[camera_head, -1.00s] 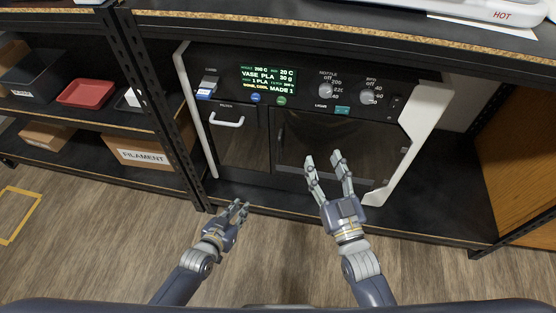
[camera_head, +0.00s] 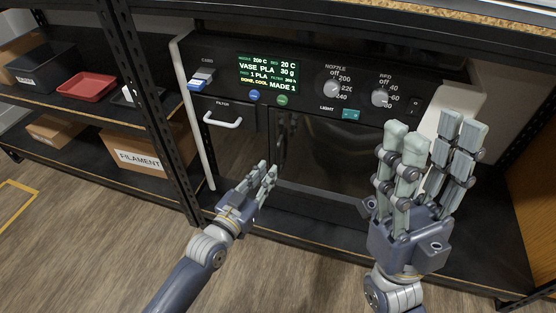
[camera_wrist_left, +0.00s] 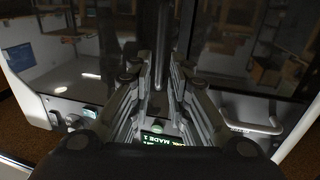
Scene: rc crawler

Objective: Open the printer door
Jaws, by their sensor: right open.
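The printer (camera_head: 215,60) stands on the shelf, its dark glass door (camera_head: 325,150) closed at the right of its front. A dark upright door handle (camera_head: 282,138) runs along the door's left edge. My left gripper (camera_head: 268,170) is below and slightly left of the handle, with its fingers pointing up toward it. In the left wrist view, its fingers (camera_wrist_left: 158,75) are apart with nothing between their tips, and a dark upright bar shows beyond the gap. My right gripper (camera_head: 430,135) is open and empty, raised in front of the printer's right side, hiding part of it.
A filter drawer with a white handle (camera_head: 223,122) is left of the door. Knobs (camera_head: 332,88) and a lit display (camera_head: 268,72) are above. A dark shelf post (camera_head: 160,110) stands left of the printer. Open floor (camera_head: 90,240) lies in front.

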